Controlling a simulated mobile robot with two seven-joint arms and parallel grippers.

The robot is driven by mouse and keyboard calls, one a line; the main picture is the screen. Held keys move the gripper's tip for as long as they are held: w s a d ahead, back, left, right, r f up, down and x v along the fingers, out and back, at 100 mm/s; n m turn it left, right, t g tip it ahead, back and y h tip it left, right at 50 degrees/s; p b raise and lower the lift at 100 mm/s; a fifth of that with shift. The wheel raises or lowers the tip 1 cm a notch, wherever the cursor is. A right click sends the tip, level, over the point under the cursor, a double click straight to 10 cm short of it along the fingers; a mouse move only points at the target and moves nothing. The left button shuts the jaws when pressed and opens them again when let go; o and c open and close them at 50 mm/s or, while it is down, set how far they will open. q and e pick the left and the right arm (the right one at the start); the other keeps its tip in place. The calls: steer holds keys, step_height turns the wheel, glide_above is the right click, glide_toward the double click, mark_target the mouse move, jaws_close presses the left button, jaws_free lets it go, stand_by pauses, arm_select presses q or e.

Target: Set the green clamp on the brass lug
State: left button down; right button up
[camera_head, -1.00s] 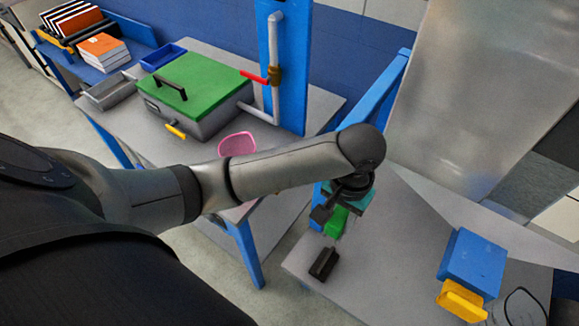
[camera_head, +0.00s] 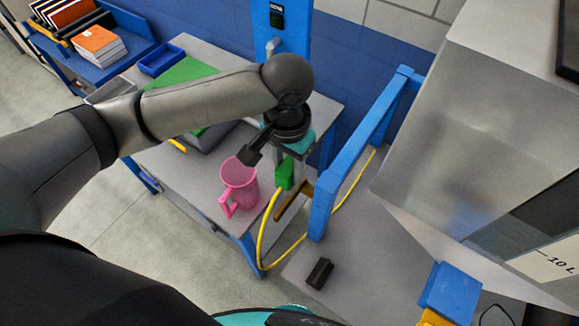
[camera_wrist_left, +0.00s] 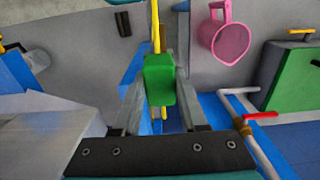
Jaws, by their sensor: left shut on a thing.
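The green clamp (camera_head: 285,173) is held between the fingers of my left gripper (camera_head: 290,168), which points down in the air beside the blue frame. In the left wrist view the clamp (camera_wrist_left: 160,78) sits between the two fingers, with a yellow cable passing behind or joined to it. A brass-brown bar (camera_head: 294,200), which looks like the brass lug, sticks out from the blue frame just below and right of the clamp. I see a gap between them in the head view. A teal part at the bottom edge may be my right gripper; its fingers are hidden.
A pink jug (camera_head: 240,186) stands close left of the clamp on the grey table. The blue frame (camera_head: 333,185) stands close right. The yellow cable (camera_head: 260,240) loops down beside it. A black block (camera_head: 320,273) and a blue box (camera_head: 450,290) are on the right-hand surface.

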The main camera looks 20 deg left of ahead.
arm_select(q)
steer(key=shift+w+a+r, duration=0.1)
steer(key=shift+a+r, duration=0.3)
steer(key=shift+f, duration=1.4)
step_height(320, 180, down, 3)
steer(key=shift+r+b, duration=0.1)
steer(key=shift+b, duration=1.1)
step_height(320, 180, down, 2)
steer(key=b, duration=0.3)
steer(key=shift+f, duration=0.2)
steer(key=shift+f+b, duration=0.3)
steer(key=shift+f, duration=1.55)
arm_select(e)
steer(key=shift+f, duration=2.8)
arm_select(q)
steer(key=shift+f, duration=0.6)
arm_select(e)
steer(key=shift+s, duration=0.1)
arm_select(q)
steer(key=shift+c, duration=1.8)
jaws_free()
